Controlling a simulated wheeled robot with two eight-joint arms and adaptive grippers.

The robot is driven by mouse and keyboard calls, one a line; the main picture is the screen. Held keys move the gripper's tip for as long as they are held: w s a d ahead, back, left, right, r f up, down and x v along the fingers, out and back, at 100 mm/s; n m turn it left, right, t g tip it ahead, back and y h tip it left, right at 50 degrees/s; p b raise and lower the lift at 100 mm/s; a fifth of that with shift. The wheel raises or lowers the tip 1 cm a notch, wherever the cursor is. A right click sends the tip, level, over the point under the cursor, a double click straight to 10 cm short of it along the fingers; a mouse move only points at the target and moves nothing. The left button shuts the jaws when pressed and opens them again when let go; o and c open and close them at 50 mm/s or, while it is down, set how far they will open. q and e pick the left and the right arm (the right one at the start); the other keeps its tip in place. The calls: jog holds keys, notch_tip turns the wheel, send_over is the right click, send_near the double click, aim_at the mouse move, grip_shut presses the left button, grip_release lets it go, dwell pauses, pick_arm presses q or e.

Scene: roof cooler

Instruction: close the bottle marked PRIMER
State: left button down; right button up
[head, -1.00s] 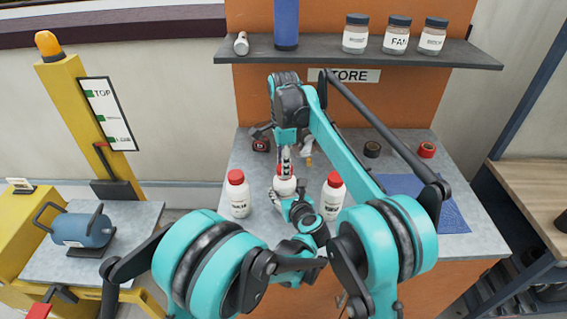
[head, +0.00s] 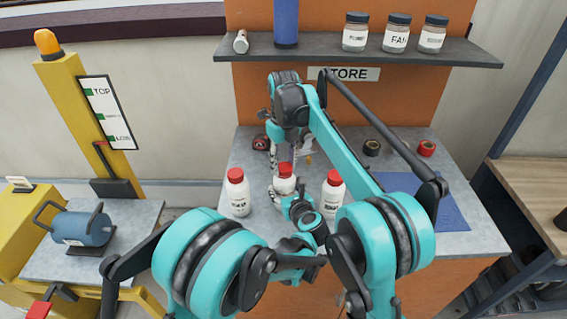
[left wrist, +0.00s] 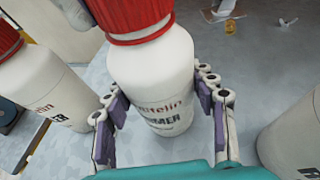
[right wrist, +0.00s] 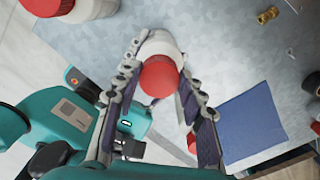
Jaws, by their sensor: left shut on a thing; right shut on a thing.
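The PRIMER bottle (left wrist: 160,85) is white with a red cap (left wrist: 130,15). It stands in the middle of three similar bottles in the head view (head: 284,186). My left gripper (left wrist: 163,110) is shut around its body, one finger on each side. My right gripper (right wrist: 163,68) comes from above and is shut on the red cap, which shows between its fingers in the right wrist view (right wrist: 160,76). In the head view the right gripper (head: 274,152) is at the cap. The cap sits at the bottle's mouth; whether it is tight cannot be told.
Similar red-capped bottles stand close on the left (head: 239,197) and right (head: 332,198). A blue mat (head: 440,212) lies at the right. Tape rolls (head: 371,148) lie at the back. A shelf (head: 340,54) with jars is above the bench.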

jog(key=o, duration=0.7)
jog(key=shift+r, duration=2.25)
jog(key=shift+c, duration=0.5)
